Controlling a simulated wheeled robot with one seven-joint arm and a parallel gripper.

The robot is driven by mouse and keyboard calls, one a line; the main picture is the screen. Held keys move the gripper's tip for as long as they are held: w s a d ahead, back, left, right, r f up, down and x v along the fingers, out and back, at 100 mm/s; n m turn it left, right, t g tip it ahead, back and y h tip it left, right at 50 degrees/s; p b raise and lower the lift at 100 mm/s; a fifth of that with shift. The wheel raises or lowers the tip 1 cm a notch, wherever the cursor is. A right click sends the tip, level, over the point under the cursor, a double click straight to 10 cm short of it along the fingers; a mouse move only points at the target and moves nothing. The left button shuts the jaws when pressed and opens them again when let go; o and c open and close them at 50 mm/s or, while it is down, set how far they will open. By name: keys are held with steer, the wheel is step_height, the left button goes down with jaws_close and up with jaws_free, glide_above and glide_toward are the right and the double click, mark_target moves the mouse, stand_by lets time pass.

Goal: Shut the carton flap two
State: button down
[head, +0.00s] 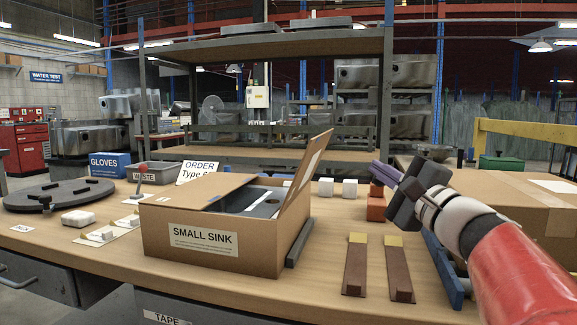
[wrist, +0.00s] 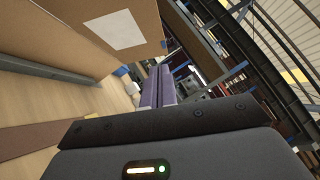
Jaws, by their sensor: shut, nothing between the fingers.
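The open cardboard carton labelled SMALL SINK (head: 215,243) stands on the workbench, with a dark grey sink (head: 250,200) partly visible inside. Its right flap (head: 308,170) stands up, leaning slightly outward to the right. Another flap (head: 180,196) lies low over the left part of the opening. I cannot tell which flap is numbered two. My gripper (head: 374,177), with purple fingers, is shut and empty, to the right of the standing flap and apart from it. In the wrist view the fingers (wrist: 158,75) point past a large cardboard panel (wrist: 70,28) with a white label at the upper left.
Two brown strips (head: 355,270) with yellow ends lie right of the carton. Orange blocks (head: 376,206) and white cubes (head: 349,188) sit behind them. A closed large carton (head: 515,200) is at the right. A dark round turntable (head: 55,195) is at the left.

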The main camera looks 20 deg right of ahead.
steer(key=p, duration=0.1)
glide_toward(324, 137)
steer(key=w+d, duration=0.3)
steer(key=w, duration=0.1)
steer(key=shift+w+a+r+p, duration=0.3)
steer(key=shift+w+a, duration=0.2)
steer(key=shift+a, duration=0.1)
steer(key=shift+w+a+r+p, duration=0.2)
steer(key=shift+w+a+r, duration=0.1)
steer(key=shift+w+a, duration=0.25)
steer(key=shift+w+a+r, duration=0.1)
steer(key=shift+w+a, duration=0.1)
steer(key=shift+a, duration=0.25)
steer(key=shift+a+r, duration=0.1)
steer(key=shift+r, duration=0.05)
